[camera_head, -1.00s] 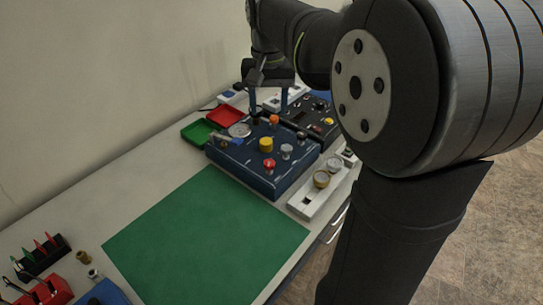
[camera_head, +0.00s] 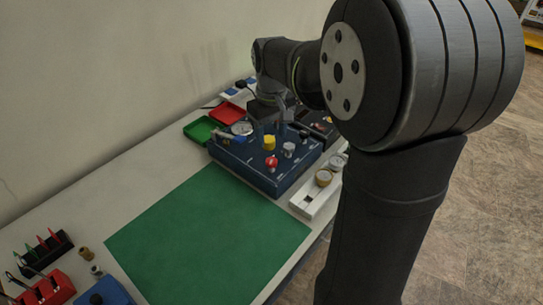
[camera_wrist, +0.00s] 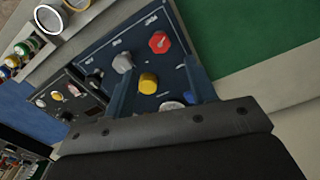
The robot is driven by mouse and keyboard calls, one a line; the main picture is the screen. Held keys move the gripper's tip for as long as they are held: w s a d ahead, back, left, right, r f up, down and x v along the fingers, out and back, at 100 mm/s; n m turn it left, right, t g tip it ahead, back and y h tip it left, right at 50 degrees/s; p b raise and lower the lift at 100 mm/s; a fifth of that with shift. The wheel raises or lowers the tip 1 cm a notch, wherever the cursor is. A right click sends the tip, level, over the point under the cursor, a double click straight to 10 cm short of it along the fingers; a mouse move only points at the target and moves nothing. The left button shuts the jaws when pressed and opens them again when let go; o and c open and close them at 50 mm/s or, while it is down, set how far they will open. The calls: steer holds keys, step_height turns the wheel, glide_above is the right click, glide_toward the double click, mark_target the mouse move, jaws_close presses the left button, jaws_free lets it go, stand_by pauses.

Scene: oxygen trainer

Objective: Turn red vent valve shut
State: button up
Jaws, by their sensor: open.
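The red vent valve (camera_head: 271,162) is a small red knob on top of the dark blue trainer box (camera_head: 250,175), near its front edge. In the wrist view the red valve (camera_wrist: 159,42) lies beyond the fingers, with bare panel around it. My gripper (camera_head: 268,130) is open over the box, behind the red valve, around the yellow knob's area. In the wrist view my gripper (camera_wrist: 161,90) has its two fingers on either side of the yellow knob (camera_wrist: 148,83). Whether they touch the knob cannot be told. Nothing is held.
A grey knob (camera_head: 289,148) stands right of the red valve. A black panel (camera_wrist: 70,103) adjoins the box. A white strip with round brass parts (camera_head: 323,178) lies to the right. Green and red trays (camera_head: 198,131) are behind left. The green mat (camera_head: 205,240) is bare.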

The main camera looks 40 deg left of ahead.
mark_target(272, 161)
step_height(272, 161, down, 9)
steer(key=shift+r, duration=0.2)
steer(key=c, duration=1)
